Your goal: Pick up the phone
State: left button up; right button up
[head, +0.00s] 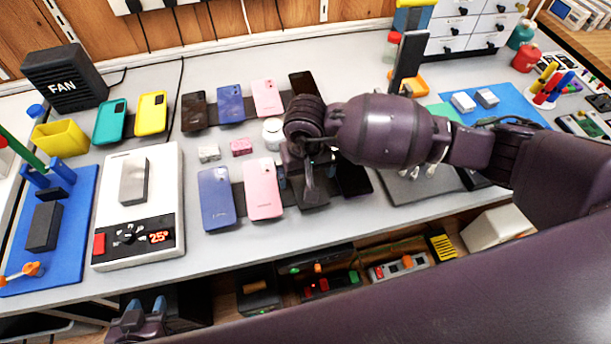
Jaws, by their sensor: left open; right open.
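Phones lie in two rows on the grey bench. The front row has a blue phone (217,200), a pink phone (262,190) and a dark phone (353,181) partly behind my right arm. My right gripper (306,185) is open and points down over the front row, just right of the pink phone. A dark surface under it is mostly hidden, and I cannot tell whether the fingers touch anything. The back row has a black (194,111), a blue (230,103), a pink (267,98) and a black phone (304,84). My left gripper (137,308) is open and empty below the bench's front edge.
A white heating plate (170,215) reading 25° carries a grey slab (134,181). Teal (110,121) and yellow (151,113) cases lie near the fan box (65,77). A dark phone stands upright (408,58) in an orange stand. Shelves with devices lie under the bench.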

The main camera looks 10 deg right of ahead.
jog(key=c, duration=1)
jog(key=shift+r, duration=0.2)
